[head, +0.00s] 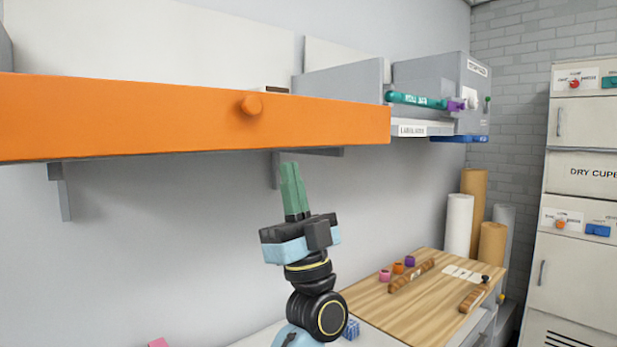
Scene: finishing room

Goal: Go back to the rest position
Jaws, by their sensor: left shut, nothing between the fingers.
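My left gripper (292,190) points up in the middle of the head view, with its green fingers together and nothing between them. It is below the front edge of the orange shelf front (190,118) and apart from the wooden board at the right. My right gripper is not in the head view.
A wooden-topped bench (385,310) with small coloured pieces and brown bars stands at lower right. Upright rolls (458,225) and a white cabinet (580,200) are beyond. Bare wall lies left of the gripper.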

